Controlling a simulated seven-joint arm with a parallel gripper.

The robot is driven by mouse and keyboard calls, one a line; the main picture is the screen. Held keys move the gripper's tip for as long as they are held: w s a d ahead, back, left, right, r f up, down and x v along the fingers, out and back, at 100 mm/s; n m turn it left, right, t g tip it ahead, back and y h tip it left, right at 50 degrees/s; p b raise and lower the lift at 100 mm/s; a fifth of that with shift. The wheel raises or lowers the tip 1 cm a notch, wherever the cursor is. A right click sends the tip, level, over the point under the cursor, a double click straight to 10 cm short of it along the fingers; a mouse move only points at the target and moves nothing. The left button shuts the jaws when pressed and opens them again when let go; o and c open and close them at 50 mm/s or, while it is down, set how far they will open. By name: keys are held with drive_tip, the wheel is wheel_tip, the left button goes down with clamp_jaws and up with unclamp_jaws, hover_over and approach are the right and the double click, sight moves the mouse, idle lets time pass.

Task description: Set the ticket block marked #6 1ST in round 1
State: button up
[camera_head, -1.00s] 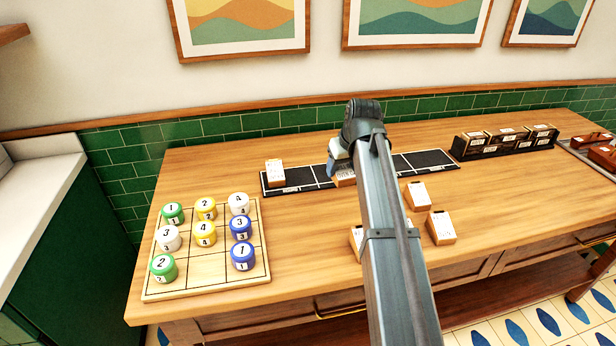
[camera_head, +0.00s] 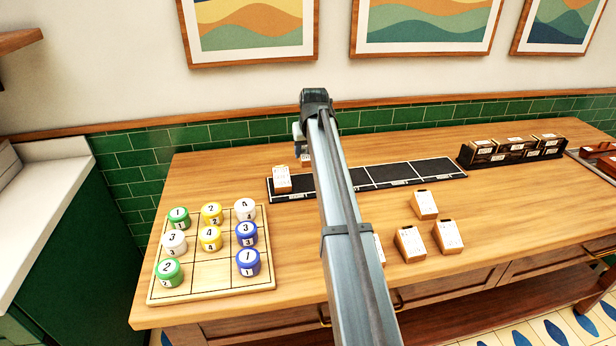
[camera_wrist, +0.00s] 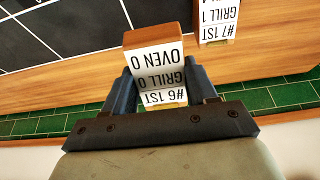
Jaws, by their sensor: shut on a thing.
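The ticket block marked #6 1ST (camera_wrist: 160,75) is a white-faced wooden block that also reads GRILL 0 and OVEN 0, upside down in the wrist view. My gripper (camera_wrist: 160,92) is shut on it, with a dark blue finger on each side. In the head view a small part of the held block (camera_head: 307,161) shows beside my gripper (camera_head: 302,150), behind the rail's left part; my arm hides the rest. The black sectioned rail (camera_head: 410,172) has a block marked #7 1ST (camera_head: 282,180) at its left end, also at the top right of the wrist view (camera_wrist: 217,20).
Several loose ticket blocks (camera_head: 447,236) lie on the table front, one partly hidden by my arm. A wooden board with numbered round pieces (camera_head: 215,272) lies left. A dark rack of blocks (camera_head: 467,155) stands at the back right. The rail's right sections are empty.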

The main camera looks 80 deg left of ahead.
drive_tip(key=shift+f, duration=4.15)
drive_tip(key=shift+f, duration=0.15)
drive_tip(key=o, duration=1.1)
drive_tip(key=v, duration=1.2)
